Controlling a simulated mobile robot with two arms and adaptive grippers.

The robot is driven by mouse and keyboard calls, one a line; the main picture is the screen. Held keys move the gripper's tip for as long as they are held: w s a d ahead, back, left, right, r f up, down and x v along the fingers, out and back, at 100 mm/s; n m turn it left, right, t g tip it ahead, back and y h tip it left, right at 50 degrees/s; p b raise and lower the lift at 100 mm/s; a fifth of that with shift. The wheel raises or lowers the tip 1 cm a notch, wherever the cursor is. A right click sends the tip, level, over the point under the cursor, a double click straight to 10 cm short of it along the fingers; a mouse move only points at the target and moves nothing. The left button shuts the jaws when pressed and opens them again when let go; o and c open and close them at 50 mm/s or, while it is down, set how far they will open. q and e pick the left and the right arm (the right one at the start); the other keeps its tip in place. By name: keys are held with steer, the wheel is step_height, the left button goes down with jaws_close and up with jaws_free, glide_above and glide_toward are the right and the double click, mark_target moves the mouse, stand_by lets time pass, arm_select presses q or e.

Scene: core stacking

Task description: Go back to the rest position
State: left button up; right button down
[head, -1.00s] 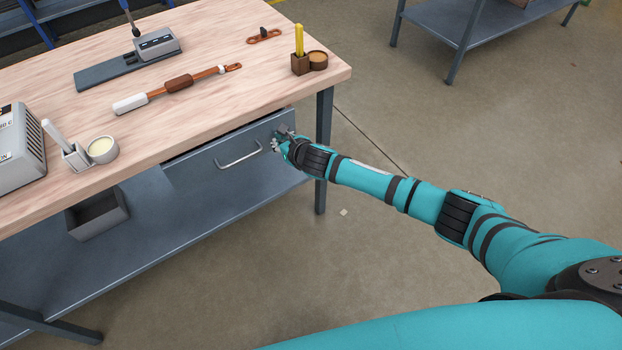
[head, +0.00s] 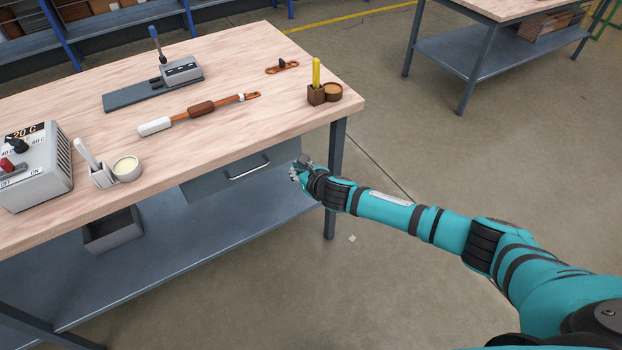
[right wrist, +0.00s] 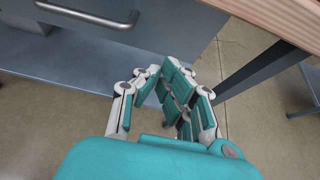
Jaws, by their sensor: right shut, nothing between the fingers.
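My right gripper (head: 300,171) is at the right end of the workbench (head: 215,130), lower than the tabletop and near the right end of the drawer (head: 215,187). It is shut and empty; its fingers also show together in the right wrist view (right wrist: 170,82). The drawer's metal handle (head: 248,168) is to the left of the gripper, and the gripper is apart from it. The drawer front sits under the tabletop edge, with no open gap showing above it. My left gripper is not in view.
On the bench are a grey control box (head: 40,180), a white cup (head: 127,168), a brown strap-like tool (head: 200,109), a grey device (head: 181,73) and a yellow stick (head: 316,73) in a holder. A bench leg (head: 335,180) stands beside the gripper.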

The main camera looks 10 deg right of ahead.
steer(key=v, duration=0.6)
steer(key=s+d+f+m+g+h, duration=0.1)
steer(key=s+d+f+m, duration=0.2)
steer(key=f+m, duration=0.4)
steer(key=s+d+f+m+g+h, duration=0.1)
steer(key=s+d+f+m, duration=0.15)
steer(key=f+m, duration=0.45)
steer(key=s+d+f+m+g+h, duration=0.15)
steer(key=s+f+m, duration=0.25)
steer(key=f, duration=0.5)
steer(key=s+d+f+m+g, duration=0.2)
steer(key=s+f+m, duration=0.5)
steer(key=s, duration=0.4)
steer(key=s+d+f+m+g, duration=0.2)
steer(key=s+f+m, duration=0.2)
steer(key=s+f, duration=0.5)
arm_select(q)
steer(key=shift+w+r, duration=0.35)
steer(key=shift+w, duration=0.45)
arm_select(e)
steer(key=s+f+m+g, duration=0.1)
steer(key=s+m, duration=0.3)
steer(key=s, duration=0.7)
steer(key=s+f+m+g, duration=0.2)
steer(key=s+f+m, duration=0.1)
steer(key=s, duration=0.8)
steer(key=shift+s+f+m, duration=0.3)
steer(key=shift+s+m, duration=0.1)
steer(key=shift+m, duration=0.2)
